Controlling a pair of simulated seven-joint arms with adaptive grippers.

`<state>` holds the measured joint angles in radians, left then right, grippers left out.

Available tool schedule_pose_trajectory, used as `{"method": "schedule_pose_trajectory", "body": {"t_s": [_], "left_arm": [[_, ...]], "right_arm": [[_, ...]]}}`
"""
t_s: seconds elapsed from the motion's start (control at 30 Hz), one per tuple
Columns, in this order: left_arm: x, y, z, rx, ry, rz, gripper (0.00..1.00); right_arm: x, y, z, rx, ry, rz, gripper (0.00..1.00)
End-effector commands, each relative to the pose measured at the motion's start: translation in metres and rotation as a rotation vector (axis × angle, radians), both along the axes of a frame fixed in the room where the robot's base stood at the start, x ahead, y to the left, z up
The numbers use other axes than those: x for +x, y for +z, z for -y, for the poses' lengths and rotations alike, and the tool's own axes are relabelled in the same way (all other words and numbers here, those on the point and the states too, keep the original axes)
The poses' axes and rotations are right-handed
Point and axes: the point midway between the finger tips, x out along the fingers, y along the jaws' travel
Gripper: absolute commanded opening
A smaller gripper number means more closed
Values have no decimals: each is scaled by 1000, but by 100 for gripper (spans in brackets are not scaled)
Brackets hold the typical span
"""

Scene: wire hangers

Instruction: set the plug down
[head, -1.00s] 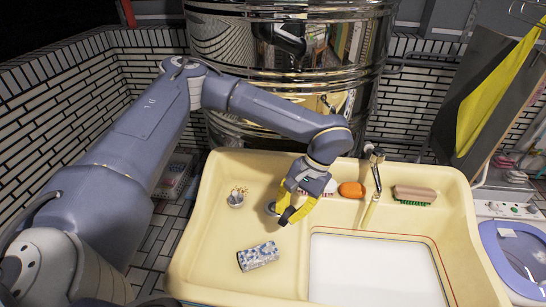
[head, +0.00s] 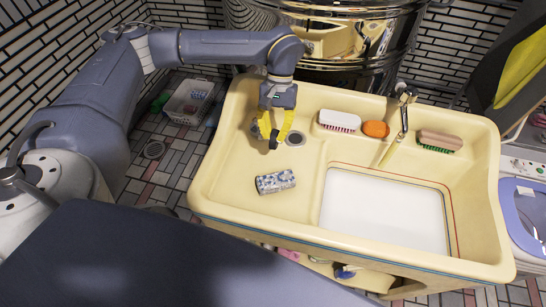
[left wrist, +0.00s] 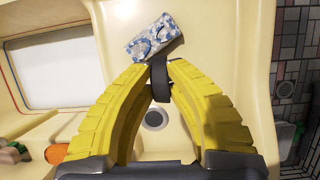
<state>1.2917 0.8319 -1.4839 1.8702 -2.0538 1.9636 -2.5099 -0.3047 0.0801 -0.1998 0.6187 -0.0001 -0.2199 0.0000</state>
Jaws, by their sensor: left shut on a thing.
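My left gripper (head: 270,132) points down over the left part of the cream sink (head: 222,165), with its yellow fingers shut on the plug. The plug (left wrist: 159,80) is a small dark disc seen nearly edge-on between the fingertips in the left wrist view. In the head view the fingers mostly hide it. The round drain hole (head: 295,138) is just right of the fingers and uncovered; it also shows between the fingers in the left wrist view (left wrist: 155,118). I cannot tell whether the plug touches the sink surface. My right gripper is not in view.
A blue-and-white patterned block (head: 276,182) lies in front of the gripper. A white brush (head: 340,118), orange soap (head: 375,129), tap (head: 403,97) and brown brush (head: 440,140) line the back ledge. The sink's left floor is otherwise clear.

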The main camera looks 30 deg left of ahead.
Motion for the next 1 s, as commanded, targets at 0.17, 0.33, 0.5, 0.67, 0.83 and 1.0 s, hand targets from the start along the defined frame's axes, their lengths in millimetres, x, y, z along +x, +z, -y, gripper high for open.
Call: {"method": "schedule_pose_trajectory", "body": {"t_s": [0.17, 0.33, 0.5, 0.67, 0.83, 1.0], "left_arm": [[-1, -41, 0, 0, 0, -4, 0], [-1, -71, 0, 1, 1, -2, 0], [0, -87, 0, 0, 0, 0, 0], [1, -91, 0, 0, 0, 2, 0], [-1, -103, 0, 1, 1, -2, 0], [0, -123, 0, 1, 1, -2, 0]], "right_arm": [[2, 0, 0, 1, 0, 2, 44], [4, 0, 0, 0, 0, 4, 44], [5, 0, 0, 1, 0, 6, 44], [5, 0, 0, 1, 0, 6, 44], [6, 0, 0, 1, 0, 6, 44], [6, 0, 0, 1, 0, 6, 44]]}}
